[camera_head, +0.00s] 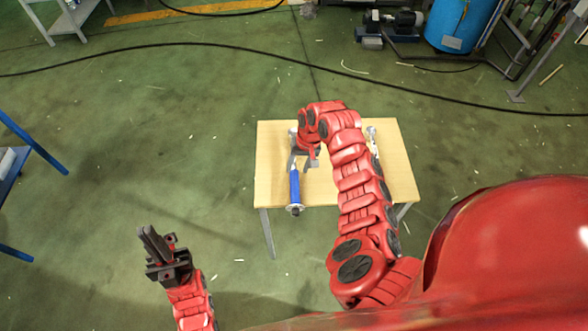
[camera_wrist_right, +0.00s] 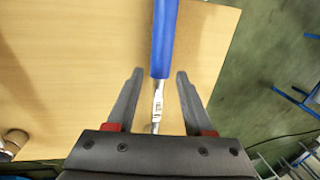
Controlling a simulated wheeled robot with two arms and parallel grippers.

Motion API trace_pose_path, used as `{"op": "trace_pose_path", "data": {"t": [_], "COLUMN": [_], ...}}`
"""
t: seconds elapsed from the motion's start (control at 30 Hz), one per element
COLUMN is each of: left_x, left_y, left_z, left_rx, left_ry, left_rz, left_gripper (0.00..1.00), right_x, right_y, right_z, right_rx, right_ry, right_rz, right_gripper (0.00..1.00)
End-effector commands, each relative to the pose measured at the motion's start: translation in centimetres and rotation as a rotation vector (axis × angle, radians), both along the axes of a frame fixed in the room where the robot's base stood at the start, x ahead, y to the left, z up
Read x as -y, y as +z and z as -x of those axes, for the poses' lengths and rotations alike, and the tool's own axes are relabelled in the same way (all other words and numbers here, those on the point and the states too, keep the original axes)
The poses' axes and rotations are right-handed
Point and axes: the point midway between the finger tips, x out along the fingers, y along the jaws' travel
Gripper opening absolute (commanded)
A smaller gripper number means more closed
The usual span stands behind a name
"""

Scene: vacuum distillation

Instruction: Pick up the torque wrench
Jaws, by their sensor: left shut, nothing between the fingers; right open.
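The torque wrench has a blue handle (camera_head: 295,187) and a metal shaft. It lies on the wooden table (camera_head: 400,170), handle toward the table's near edge. In the right wrist view its blue handle (camera_wrist_right: 164,38) runs up past the fingertips, and its silver shaft lies between the fingers in the picture. My right gripper (camera_wrist_right: 160,76) is open over the wrench, with a gap on both sides; its height above it is hard to tell. In the head view my right arm hides part of the wrench. My left gripper (camera_head: 147,236) is shut and empty, away from the table at lower left.
Another metal object (camera_head: 371,133) is on the table's right side, partly behind my right arm. A blue-framed table (camera_head: 30,145) stands at far left. Black cables (camera_head: 230,47) cross the green floor. A blue tank (camera_head: 462,22) and pumps are at the back right.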

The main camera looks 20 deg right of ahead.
Motion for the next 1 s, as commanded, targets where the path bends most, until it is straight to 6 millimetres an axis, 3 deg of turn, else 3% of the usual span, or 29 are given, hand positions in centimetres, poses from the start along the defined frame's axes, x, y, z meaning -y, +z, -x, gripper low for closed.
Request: {"op": "trace_pose_path", "data": {"t": [0.33,0.63,0.67,0.93,1.0], "left_x": [0.0,0.0,0.0,0.0,0.0], "left_y": [0.5,0.5,0.5,0.5,0.5], "left_z": [0.0,0.0,0.0,0.0,0.0], "left_rx": [0.0,0.0,0.0,0.0,0.0], "left_ry": [0.0,0.0,0.0,0.0,0.0], "left_rz": [0.0,0.0,0.0,0.0,0.0], "left_gripper": [0.0,0.0,0.0,0.0,0.0], "right_x": [-0.9,-0.9,-0.9,-0.9,-0.9], "right_y": [-4.0,-4.5,-4.5,-4.5,-4.5], "right_z": [-0.2,-0.3,-0.3,-0.3,-0.3], "right_rx": [-0.002,0.0,0.0,0.0,0.0], "right_ry": [-0.001,0.0,0.0,0.0,0.0], "right_rz": [-0.002,0.0,0.0,0.0,0.0], "right_gripper": [0.52,0.52,0.5,0.02,0.0]}}
